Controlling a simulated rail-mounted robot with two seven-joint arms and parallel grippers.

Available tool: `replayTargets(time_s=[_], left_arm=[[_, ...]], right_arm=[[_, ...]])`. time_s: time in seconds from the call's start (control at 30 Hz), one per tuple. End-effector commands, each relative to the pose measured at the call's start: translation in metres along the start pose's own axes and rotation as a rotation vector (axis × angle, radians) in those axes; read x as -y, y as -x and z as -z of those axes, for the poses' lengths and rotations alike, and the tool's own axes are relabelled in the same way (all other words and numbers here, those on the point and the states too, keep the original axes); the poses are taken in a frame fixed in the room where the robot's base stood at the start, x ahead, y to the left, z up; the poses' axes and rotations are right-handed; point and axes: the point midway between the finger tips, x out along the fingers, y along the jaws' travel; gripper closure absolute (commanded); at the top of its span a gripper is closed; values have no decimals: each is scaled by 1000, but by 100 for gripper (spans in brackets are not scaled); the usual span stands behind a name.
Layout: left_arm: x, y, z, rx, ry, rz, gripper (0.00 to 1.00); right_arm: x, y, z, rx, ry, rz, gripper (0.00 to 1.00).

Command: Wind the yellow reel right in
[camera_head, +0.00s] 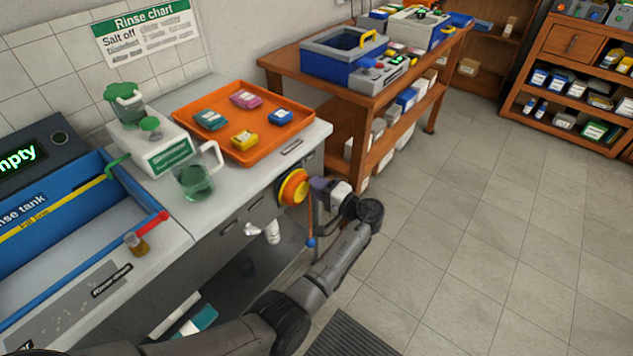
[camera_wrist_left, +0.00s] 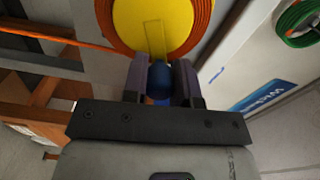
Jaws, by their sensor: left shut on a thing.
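The yellow reel (camera_head: 294,187), with orange line around it, is mounted on the end of the grey counter in the head view. Orange line hangs from it to a blue ball (camera_head: 310,242) below. In the left wrist view the reel's yellow face (camera_wrist_left: 150,18) fills the top, with a yellow crank strip reaching down to a dark blue knob (camera_wrist_left: 160,80). My left gripper (camera_head: 318,190) is at the reel's right side. In the wrist view its fingers (camera_wrist_left: 160,88) are shut on the blue knob. My right gripper is not in view.
An orange tray (camera_head: 190,100) with several small packs sits on the counter above the reel. A wooden bench (camera_head: 330,90) stands behind. The tiled floor (camera_head: 470,240) at right is clear. A green coil (camera_wrist_left: 297,22) shows in the wrist view's upper right.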

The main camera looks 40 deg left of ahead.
Motion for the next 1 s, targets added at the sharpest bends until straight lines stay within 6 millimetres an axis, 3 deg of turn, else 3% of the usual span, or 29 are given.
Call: replayTargets(time_s=[0.6, 1.0], left_arm=[[-19, 0, 2, 0, -579, 2, 97], [-29, 0, -2, 0, -843, 1, 97]], right_arm=[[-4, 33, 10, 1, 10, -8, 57], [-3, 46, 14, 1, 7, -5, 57]])
